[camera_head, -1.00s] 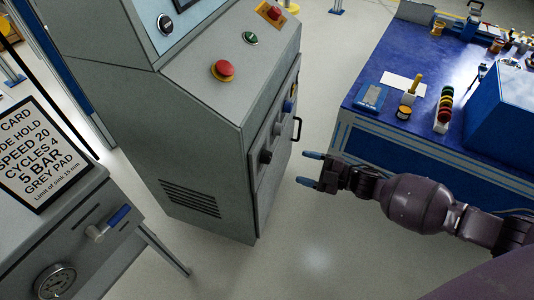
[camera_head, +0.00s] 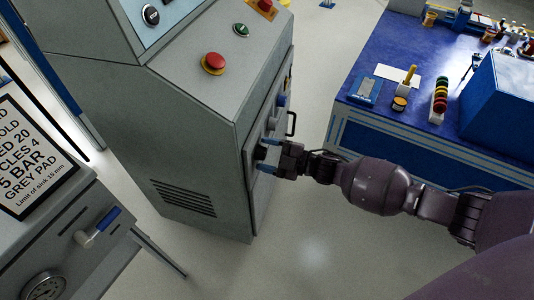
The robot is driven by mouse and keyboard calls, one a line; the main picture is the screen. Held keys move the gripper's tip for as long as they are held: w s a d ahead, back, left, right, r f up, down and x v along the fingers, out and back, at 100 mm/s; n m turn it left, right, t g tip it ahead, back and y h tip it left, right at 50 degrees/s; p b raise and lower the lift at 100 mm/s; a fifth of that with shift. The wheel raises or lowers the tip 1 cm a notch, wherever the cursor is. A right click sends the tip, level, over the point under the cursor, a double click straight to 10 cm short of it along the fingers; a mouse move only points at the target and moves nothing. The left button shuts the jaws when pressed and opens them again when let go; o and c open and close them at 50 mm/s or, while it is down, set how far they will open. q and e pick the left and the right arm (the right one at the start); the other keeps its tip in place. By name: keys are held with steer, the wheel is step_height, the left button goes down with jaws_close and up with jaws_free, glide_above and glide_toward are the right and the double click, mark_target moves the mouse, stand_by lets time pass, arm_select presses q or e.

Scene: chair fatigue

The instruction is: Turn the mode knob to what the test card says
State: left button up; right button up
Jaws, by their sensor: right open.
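The test card (camera_head: 32,155) stands at the left, its left side cut off. I read "OLD", "ED 20", "CLES 4", "5 BAR", "GREY PAD" and "Limit of sink 15 mm". The grey cabinet's side panel has a column of knobs: a dark lowest knob (camera_head: 260,153), a middle knob (camera_head: 270,123) and a blue-tinted upper knob (camera_head: 281,100). Their labels and settings are not readable, so I cannot tell which is the mode knob. My right gripper (camera_head: 265,155) is open, its blue-tipped fingers above and below the lowest knob; contact is unclear. My left gripper is out of view.
A black handle (camera_head: 291,123) sticks out just above my right gripper. A red button (camera_head: 214,63) and a green button (camera_head: 241,30) sit on the cabinet's sloped top. A blue workbench (camera_head: 345,95) stands to the right, with clear floor between.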

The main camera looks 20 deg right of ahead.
steer(key=shift+c, duration=0.2)
steer(key=c, duration=0.9)
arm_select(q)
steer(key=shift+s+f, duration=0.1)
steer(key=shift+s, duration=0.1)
arm_select(e)
steer(key=m, duration=0.2)
steer(key=shift+r+m+p, duration=0.2)
steer(key=shift+m+p, duration=0.2)
steer(key=shift+m, duration=0.7)
steer(key=shift+f+m+p, duration=0.1)
steer(key=shift+m+p, duration=0.25)
steer(key=shift+m, duration=0.65)
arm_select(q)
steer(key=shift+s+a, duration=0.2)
arm_select(e)
steer(key=shift+m, duration=0.8)
steer(key=shift+f, duration=0.1)
